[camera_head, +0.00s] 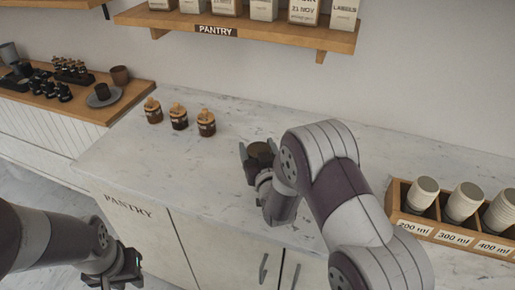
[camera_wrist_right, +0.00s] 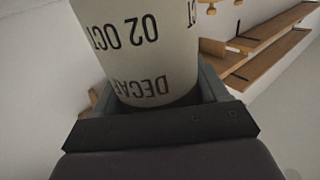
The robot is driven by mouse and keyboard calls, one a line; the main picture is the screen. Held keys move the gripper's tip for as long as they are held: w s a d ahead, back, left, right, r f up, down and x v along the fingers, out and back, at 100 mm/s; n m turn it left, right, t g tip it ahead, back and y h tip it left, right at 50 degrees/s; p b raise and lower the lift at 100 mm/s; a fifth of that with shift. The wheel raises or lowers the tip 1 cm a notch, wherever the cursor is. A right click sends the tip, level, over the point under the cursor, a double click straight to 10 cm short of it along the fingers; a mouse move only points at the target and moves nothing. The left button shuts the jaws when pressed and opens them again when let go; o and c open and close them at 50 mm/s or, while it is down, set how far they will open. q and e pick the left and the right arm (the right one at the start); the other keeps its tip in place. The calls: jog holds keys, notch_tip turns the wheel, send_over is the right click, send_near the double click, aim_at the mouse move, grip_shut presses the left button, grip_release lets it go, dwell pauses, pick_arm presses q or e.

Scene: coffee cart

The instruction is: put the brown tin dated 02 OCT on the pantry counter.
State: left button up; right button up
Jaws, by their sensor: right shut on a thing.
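My right gripper (camera_head: 257,163) is shut on a tin, whose brown top (camera_head: 261,149) shows between the jaws in the head view. In the right wrist view the tin (camera_wrist_right: 150,60) has a pale label that reads "02 OCT" and "DECAF", inverted in that picture. The tin is over the pantry counter (camera_head: 215,165), near its front edge; I cannot tell whether its base touches the counter. My left gripper (camera_head: 127,272) is low at the left, in front of the counter's cabinet; its jaws are too dark to read.
Three small brown jars (camera_head: 179,117) stand at the counter's back left. A wooden cup rack (camera_head: 408,218) is on the right. The pantry shelf (camera_head: 240,33) with several labelled tins hangs above. The counter between jars and right gripper is clear.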

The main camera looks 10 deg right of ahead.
jog(key=shift+f, duration=0.15)
jog(key=o, duration=1.3)
jog(key=shift+s, duration=0.1)
